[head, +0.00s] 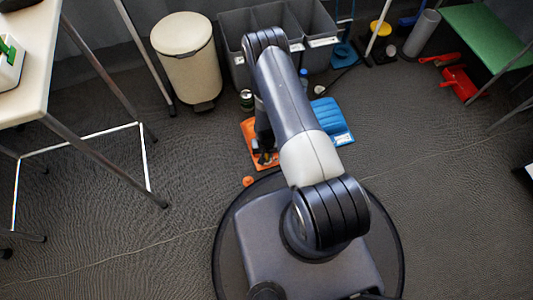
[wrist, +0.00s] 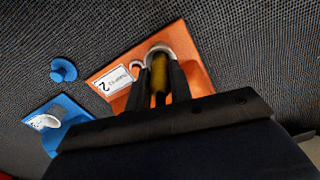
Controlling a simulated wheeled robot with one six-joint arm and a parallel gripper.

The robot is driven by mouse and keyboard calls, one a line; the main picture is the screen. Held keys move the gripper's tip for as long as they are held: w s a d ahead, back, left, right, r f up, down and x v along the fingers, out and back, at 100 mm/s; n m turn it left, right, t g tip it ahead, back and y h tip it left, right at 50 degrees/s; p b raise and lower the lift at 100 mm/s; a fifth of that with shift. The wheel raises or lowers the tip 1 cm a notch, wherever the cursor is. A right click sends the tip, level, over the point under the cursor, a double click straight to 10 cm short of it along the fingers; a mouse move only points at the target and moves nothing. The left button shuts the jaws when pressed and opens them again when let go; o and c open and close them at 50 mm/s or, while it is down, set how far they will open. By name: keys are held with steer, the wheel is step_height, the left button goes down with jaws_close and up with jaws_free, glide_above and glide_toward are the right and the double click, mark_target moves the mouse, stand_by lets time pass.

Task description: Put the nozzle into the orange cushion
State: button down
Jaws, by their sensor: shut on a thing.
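The orange cushion (head: 249,131) is a flat orange pad on the floor, partly hidden by my arm. In the wrist view the orange cushion (wrist: 197,68) has a white label with a "2" and a pale ring-shaped recess. My gripper (wrist: 158,92) is over this cushion, its two dark fingers shut on a yellow and dark piece, seemingly the nozzle (wrist: 159,74). The nozzle's far end lines up with the pale ring; I cannot tell whether it is inside it. In the head view my gripper (head: 264,157) is at the cushion, and the nozzle is not clear there.
A blue cushion (head: 333,121) lies to the right of the orange one. A small blue round piece (wrist: 63,70) lies on the floor nearby. A small orange piece (head: 248,181) lies near my base. A cream bin (head: 188,60) and grey bins (head: 235,25) stand behind.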

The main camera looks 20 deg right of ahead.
steer(key=shift+f+b, duration=0.4)
steer(key=shift+f, duration=0.05)
steer(key=c, duration=1.2)
jaws_free()
steer(key=shift+o, duration=0.5)
steer(key=o, duration=0.4)
steer(key=shift+r+p, duration=2.4)
steer(key=shift+r, duration=1.65)
